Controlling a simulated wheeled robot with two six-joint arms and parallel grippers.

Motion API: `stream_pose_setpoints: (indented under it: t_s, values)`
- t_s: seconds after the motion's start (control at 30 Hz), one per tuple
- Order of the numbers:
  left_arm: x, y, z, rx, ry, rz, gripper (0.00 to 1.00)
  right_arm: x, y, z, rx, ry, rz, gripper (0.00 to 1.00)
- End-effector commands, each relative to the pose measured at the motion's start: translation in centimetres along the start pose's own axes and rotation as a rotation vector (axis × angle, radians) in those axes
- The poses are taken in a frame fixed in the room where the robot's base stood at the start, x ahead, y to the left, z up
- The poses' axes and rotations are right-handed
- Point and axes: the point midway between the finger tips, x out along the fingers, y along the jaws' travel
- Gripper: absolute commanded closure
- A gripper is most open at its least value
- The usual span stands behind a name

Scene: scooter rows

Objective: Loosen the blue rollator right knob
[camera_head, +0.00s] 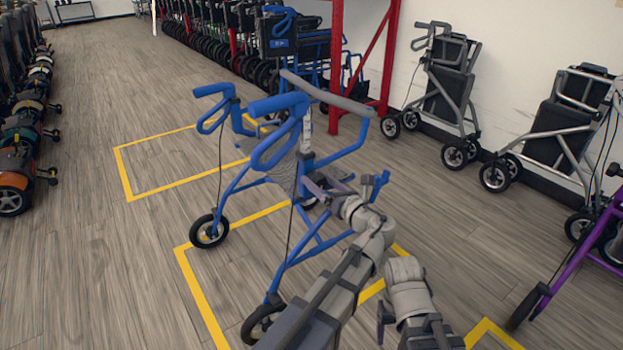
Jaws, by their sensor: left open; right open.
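The blue rollator (345,150) stands upright in the middle of the head view, its blue hand grips toward the left. A small blue knob-like part (374,186) shows at its right side, just beyond my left wrist; I cannot tell for sure that it is the right knob. My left gripper (326,184) is open beside the rollator's upper frame, left of that part. Whether it touches the frame is unclear, and my wrist hides some tubing. My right gripper (384,318) is low at the bottom, open, apart from the rollator and partly hidden by its own arm.
Grey rollators (447,85) stand along the right wall, and a purple one (590,245) at the right edge. A red rack (385,55) rises behind. Scooters (15,170) line the left. Yellow floor lines (200,295) mark bays; the left aisle floor is clear.

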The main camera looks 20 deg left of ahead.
Motion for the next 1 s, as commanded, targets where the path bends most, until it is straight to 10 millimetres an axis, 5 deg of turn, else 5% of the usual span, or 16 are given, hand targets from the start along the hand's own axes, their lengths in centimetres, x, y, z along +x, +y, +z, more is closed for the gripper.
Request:
stream_pose_setpoints:
  t_s: [0.2, 0.9, 1.0]
  values:
    - [-0.02, 0.0, 0.0, 0.0, 0.0, 0.0, 0.16, 0.0, 0.01, 0.03, 0.0, 0.0, 0.0, 0.28]
    - [-0.01, 0.0, -0.01, 0.0, 0.0, 0.0, 0.95, 0.0, 0.01, 0.02, 0.0, 0.0, 0.0, 0.28]
    - [-0.01, 0.0, -0.01, 0.0, 0.0, 0.0, 1.0, 0.0, 0.01, 0.02, 0.0, 0.0, 0.0, 0.28]
